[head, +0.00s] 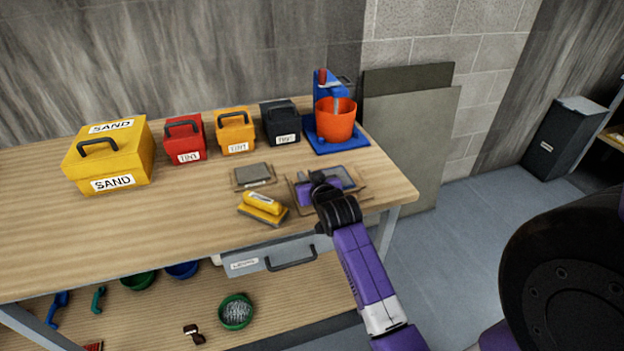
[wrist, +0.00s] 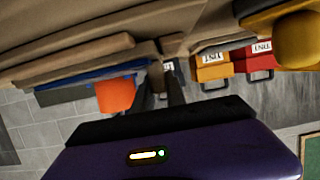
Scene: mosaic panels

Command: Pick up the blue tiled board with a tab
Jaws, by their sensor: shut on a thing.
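The tiled board (head: 349,174) is near the right end of the workbench, with a tan base and a dark grey-blue face. My purple wrist covers much of it, so its tab is hidden in the head view. My gripper (head: 315,182) is over its left part, shut on the board. In the wrist view, which is upside down, the two dark fingers (wrist: 167,72) meet the tan edge of the board (wrist: 75,58). I cannot tell how far the board is off the bench. Its blue colour is faint here.
A smaller grey panel (head: 254,175) and a yellow float (head: 263,207) lie to the left. Behind stand an orange bucket on a blue stand (head: 335,120), black (head: 281,123), orange (head: 236,131) and red (head: 185,139) tint boxes, and a yellow sand box (head: 110,158).

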